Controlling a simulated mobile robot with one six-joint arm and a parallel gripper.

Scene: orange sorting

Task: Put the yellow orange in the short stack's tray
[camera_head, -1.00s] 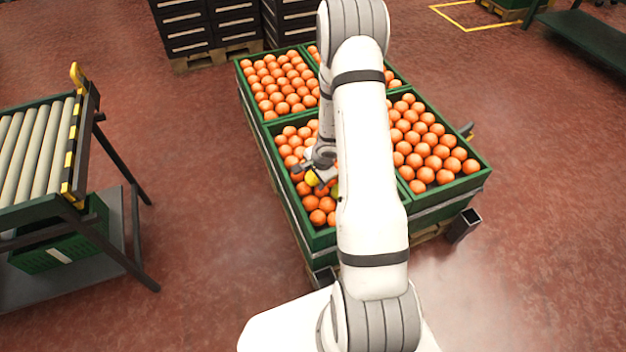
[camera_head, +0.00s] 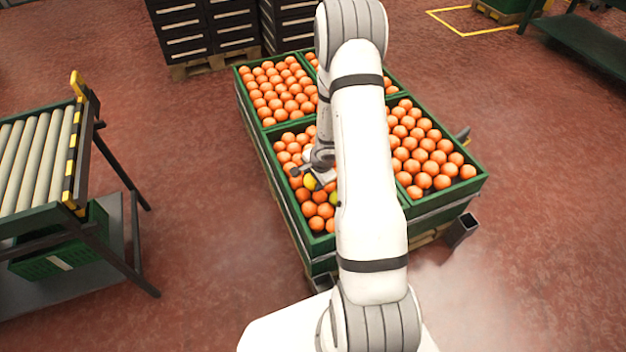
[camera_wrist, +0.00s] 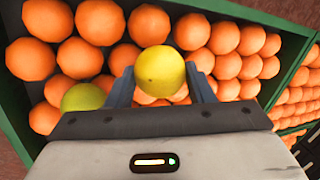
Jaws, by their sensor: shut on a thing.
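A yellow orange (camera_wrist: 160,70) is held between the two fingers of my gripper (camera_wrist: 161,84) in the wrist view. In the head view the yellow orange (camera_head: 310,182) shows at my gripper (camera_head: 308,178), over the front left crate of oranges (camera_head: 268,160). My gripper is shut on it. A second, yellow-green orange (camera_wrist: 83,98) lies among the orange ones to the left in the wrist view; it is partly hidden by my arm in the head view (camera_head: 334,199). I cannot tell which tray belongs to the short stack.
Other green crates of oranges adjoin, one at the right (camera_head: 470,188) and one at the back left (camera_head: 240,82). A roller conveyor (camera_head: 35,165) stands at the left with a green crate (camera_head: 60,262) below. Black crates (camera_head: 185,30) stand behind. Open floor lies between conveyor and crates.

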